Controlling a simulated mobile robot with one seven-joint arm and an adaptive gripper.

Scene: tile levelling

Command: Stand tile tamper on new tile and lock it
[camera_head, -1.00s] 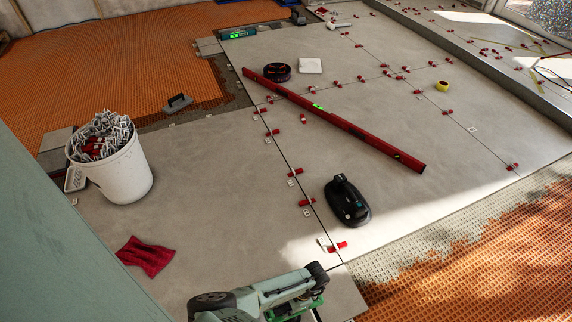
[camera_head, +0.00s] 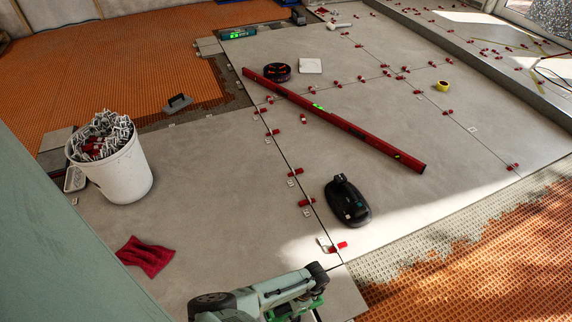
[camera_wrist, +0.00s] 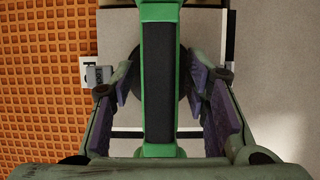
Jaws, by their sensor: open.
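A tool with a green frame and a black grip (camera_wrist: 160,80), apparently the tile tamper, lies between my fingers in the wrist view. A dark round shape shows beneath it. My gripper (camera_wrist: 161,88) is open, with a purple-grey pad on each side of the grip and gaps between. In the head view my gripper (camera_head: 300,292) is at the bottom edge, and a strip of the green tool (camera_head: 296,308) shows beside it, mostly hidden or cut off. A grey tile (camera_head: 345,292) lies there beside the orange mat. I cannot tell whether the tool is locked.
A black handled device (camera_head: 348,203) stands on the tiles nearby. A red level (camera_head: 335,120) lies across them. A white bucket of clips (camera_head: 122,178) and a red cloth (camera_head: 146,256) are at left. Red wedges and clips (camera_head: 305,202) line the joint.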

